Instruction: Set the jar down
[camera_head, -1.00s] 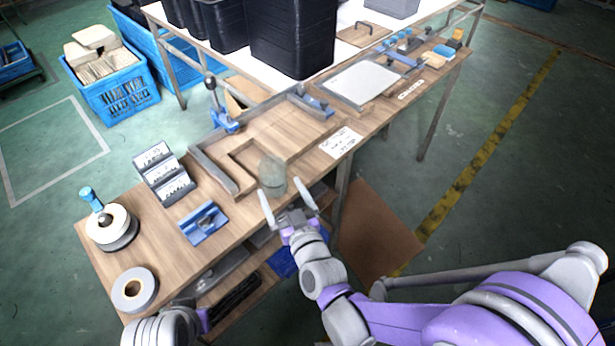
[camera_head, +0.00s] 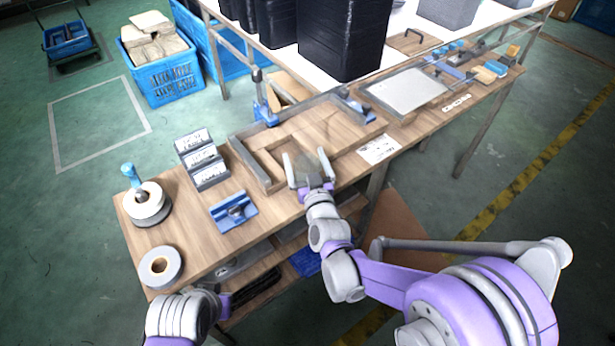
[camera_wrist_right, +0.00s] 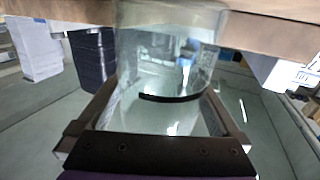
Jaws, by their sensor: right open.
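The jar (camera_head: 311,171) is clear glass and hard to make out in the head view. It is at the front edge of the wooden workbench (camera_head: 222,244), beside the framed wooden tray. My right gripper (camera_head: 307,158) is open, with one finger on each side of the jar. In the right wrist view the jar (camera_wrist_right: 168,50) fills the middle, between the two dark fingers, with a dark curved mark on it. I cannot tell whether the fingers touch the glass. The jar's base is not clear.
The tray (camera_head: 240,150) lies just behind the jar. A blue fixture (camera_head: 234,211), a label rack (camera_head: 202,160) and tape rolls (camera_head: 160,267) stand to the left. A paper sheet (camera_head: 378,149) and a grey panel (camera_head: 405,90) lie to the right. Black bins (camera_head: 345,40) stand behind.

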